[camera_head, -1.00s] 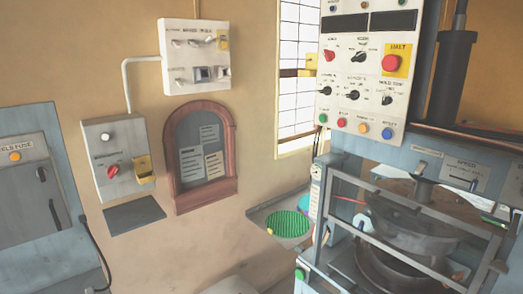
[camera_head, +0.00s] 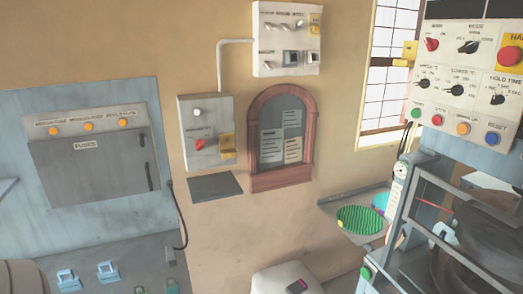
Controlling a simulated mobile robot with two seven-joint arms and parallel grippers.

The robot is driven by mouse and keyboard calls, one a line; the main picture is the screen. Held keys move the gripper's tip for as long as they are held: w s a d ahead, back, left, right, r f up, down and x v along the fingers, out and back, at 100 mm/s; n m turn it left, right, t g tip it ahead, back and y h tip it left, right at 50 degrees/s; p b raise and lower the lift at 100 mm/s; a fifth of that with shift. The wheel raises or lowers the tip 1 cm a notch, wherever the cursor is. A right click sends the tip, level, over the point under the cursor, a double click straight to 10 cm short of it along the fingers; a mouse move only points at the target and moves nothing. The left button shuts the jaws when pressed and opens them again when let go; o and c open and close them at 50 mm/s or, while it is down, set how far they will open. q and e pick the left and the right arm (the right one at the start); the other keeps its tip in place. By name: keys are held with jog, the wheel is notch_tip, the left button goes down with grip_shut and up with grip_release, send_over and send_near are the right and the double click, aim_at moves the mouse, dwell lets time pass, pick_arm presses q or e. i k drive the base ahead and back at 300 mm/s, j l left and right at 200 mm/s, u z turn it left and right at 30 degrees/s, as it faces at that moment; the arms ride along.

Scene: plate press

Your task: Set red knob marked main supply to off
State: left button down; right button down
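A grey box (camera_head: 207,112) on the wall carries a red knob (camera_head: 199,144), a round white knob above it and a yellow tag to its right. The lettering above this red knob is too small to read. A second red knob (camera_head: 431,44) sits at the upper left of the cream control panel (camera_head: 455,75) on the right, under a label that seems to read "MAIN". I cannot tell for sure which one is marked main supply, nor read either setting. Neither of my grippers is in view.
A white switch box (camera_head: 287,40) hangs above and right of the grey box. A dark shelf (camera_head: 215,186) sits below it, and an arched wooden notice frame (camera_head: 282,138) to its right. A fuse cabinet (camera_head: 88,160) stands left. The press (camera_head: 440,230) stands right.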

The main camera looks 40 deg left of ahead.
aim_at(200, 144)
jog(key=u, duration=1.65)
